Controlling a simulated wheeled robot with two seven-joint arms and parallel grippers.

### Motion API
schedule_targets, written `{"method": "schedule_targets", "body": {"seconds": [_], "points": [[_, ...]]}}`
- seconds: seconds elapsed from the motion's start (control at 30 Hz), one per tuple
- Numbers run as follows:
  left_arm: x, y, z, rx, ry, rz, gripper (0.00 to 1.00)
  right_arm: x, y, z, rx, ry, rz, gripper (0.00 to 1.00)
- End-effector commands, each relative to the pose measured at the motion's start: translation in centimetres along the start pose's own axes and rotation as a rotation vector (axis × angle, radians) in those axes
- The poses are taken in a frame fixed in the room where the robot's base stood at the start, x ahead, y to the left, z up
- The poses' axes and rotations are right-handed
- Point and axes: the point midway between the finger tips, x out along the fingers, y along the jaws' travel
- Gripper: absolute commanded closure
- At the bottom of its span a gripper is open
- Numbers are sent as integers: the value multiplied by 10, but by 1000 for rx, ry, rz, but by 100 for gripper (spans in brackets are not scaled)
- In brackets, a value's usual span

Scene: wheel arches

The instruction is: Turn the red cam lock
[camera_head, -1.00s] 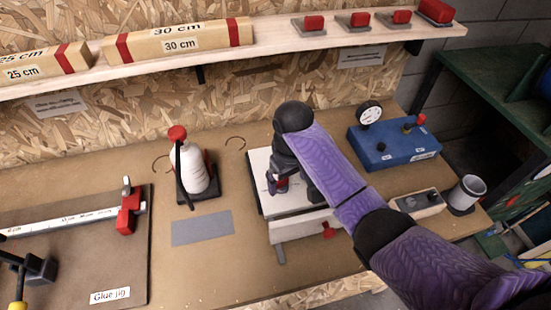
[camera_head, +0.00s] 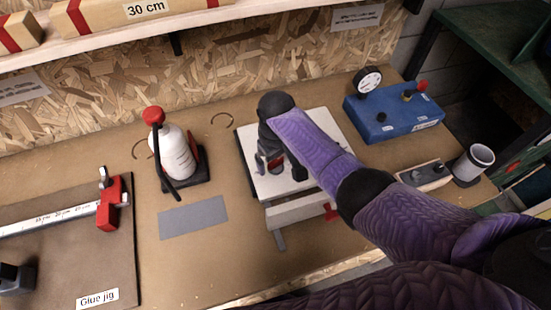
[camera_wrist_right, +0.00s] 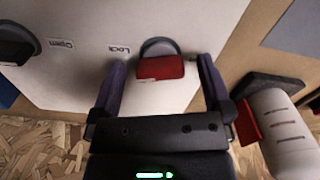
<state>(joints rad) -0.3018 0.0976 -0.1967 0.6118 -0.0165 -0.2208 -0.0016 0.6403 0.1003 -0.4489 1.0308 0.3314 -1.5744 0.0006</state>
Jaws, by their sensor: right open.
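The red cam lock (camera_wrist_right: 160,67) sits on a white panel (camera_wrist_right: 90,80), with a dark rounded hub behind its red lever, beside the printed word "Lock"; "Open" is printed farther left. My right gripper (camera_wrist_right: 161,62) is open, one finger on each side of the red lever, with visible gaps; I cannot tell its height above the panel. In the head view the right gripper (camera_head: 272,163) is over the left part of the white-topped box (camera_head: 318,150), and the arm hides part of it. My left gripper is not in view.
A red-capped glue bottle (camera_head: 172,150) stands left of the box, beside a grey patch (camera_head: 193,217). The glue jig (camera_head: 75,255) is at the left. A blue gauge unit (camera_head: 393,115) and a grey cup (camera_head: 473,163) stand right. A shelf runs above.

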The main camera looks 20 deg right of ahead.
Motion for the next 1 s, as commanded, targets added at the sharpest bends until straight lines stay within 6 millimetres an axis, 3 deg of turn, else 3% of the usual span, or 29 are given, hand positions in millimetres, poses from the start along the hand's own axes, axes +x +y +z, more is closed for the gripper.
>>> {"method": "schedule_targets", "body": {"seconds": [0.1, 0.53, 1.0], "points": [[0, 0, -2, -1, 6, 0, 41, -1, 0, 0, 0, 0, 0, 4], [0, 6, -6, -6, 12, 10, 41, -1, 0, 0, 0, 0, 0, 94], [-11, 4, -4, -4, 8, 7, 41, -3, 0, 0, -146, 0, 1, 94]]}}
